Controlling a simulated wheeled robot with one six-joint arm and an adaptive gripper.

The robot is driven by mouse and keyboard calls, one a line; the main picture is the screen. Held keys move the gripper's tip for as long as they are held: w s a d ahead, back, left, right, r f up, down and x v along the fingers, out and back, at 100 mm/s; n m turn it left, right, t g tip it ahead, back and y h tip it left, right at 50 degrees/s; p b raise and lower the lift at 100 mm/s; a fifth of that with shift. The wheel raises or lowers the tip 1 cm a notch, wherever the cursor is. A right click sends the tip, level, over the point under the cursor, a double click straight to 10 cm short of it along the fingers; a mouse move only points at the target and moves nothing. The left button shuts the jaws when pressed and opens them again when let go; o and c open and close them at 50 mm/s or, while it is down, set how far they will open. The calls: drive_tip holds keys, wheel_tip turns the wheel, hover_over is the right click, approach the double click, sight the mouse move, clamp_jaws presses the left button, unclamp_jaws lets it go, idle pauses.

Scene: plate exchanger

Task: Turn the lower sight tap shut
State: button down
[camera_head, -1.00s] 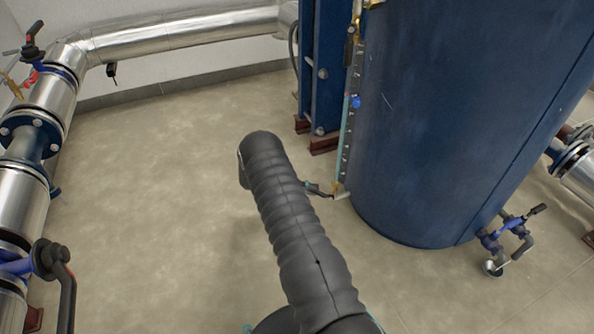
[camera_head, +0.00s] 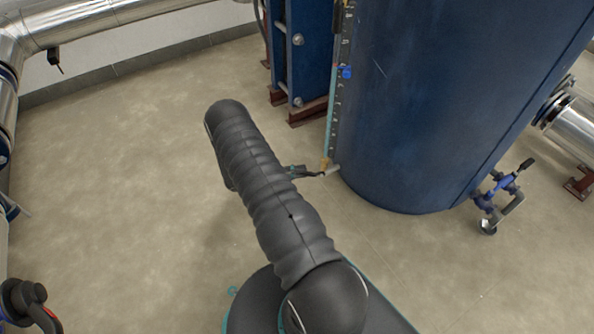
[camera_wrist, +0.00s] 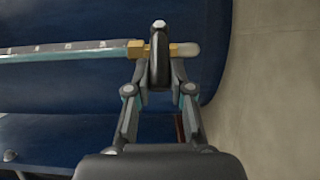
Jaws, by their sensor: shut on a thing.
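The lower sight tap (camera_head: 325,163) is a small brass fitting at the bottom of the sight glass (camera_head: 331,125), beside the blue tank. In the wrist view its brass body (camera_wrist: 178,50) lies across the top, with a dark lever (camera_wrist: 160,42) on it pointing toward my gripper, across the line of the glass. My gripper (camera_wrist: 159,75) is shut on this lever, one finger on each side. In the head view my gripper (camera_head: 308,173) reaches the tap from the left, and my arm hides part of the floor before it.
The large blue tank (camera_head: 440,110) stands right behind the tap. A blue frame (camera_head: 303,50) stands to its left. A small valve with pipework (camera_head: 497,195) sticks out low at the tank's right. Silver pipes (camera_head: 85,22) run along the wall. The floor at left is clear.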

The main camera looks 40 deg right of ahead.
drive_tip(key=c, duration=1)
unclamp_jaws()
drive_tip(key=shift+s, duration=0.1)
drive_tip(key=shift+a, duration=0.1)
drive_tip(key=v, duration=1.2)
